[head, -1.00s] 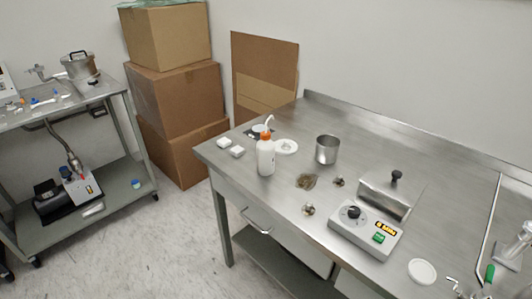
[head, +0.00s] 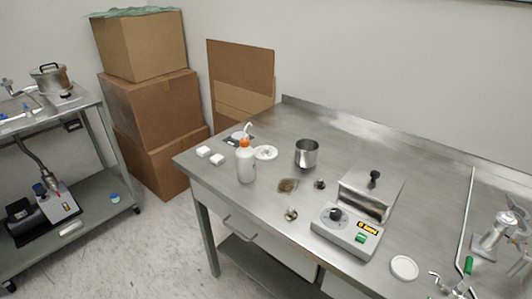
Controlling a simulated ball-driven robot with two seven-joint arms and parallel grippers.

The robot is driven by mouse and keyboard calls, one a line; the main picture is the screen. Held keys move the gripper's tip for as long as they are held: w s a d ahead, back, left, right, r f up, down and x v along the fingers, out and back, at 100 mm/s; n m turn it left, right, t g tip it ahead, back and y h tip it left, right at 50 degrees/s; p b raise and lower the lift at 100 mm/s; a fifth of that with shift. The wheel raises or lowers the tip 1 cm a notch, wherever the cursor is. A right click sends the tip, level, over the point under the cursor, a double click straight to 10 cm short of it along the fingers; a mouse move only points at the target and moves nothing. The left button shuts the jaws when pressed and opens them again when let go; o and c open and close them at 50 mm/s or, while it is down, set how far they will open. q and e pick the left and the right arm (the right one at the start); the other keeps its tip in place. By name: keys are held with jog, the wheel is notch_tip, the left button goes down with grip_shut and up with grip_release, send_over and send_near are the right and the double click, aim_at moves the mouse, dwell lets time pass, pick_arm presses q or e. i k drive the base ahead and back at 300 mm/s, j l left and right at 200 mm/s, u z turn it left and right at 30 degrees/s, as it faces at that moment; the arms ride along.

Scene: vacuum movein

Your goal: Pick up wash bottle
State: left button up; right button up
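The wash bottle (head: 245,163) is white with an orange cap and a bent white spout. It stands upright on the steel table (head: 330,130), near its left front part. Neither of my grippers shows in the head view.
A hotplate-like device (head: 346,232) stands to the right. Cardboard boxes (head: 150,95) are stacked behind left, and a cart (head: 95,200) stands at the left. Floor between is clear.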

aim_at(245, 154)
jog(key=i+j, duration=0.1)
jog(key=j, duration=0.35)
jog(key=i+j, duration=0.1)
jog(key=j, duration=0.35)
jog(key=j+u, duration=0.1)
jog(key=j, duration=0.35)
jog(key=i+j, duration=0.15)
jog(key=j, duration=0.3)
jog(key=i+j, duration=0.1)
jog(key=j, duration=0.35)
jog(key=u, duration=0.05)
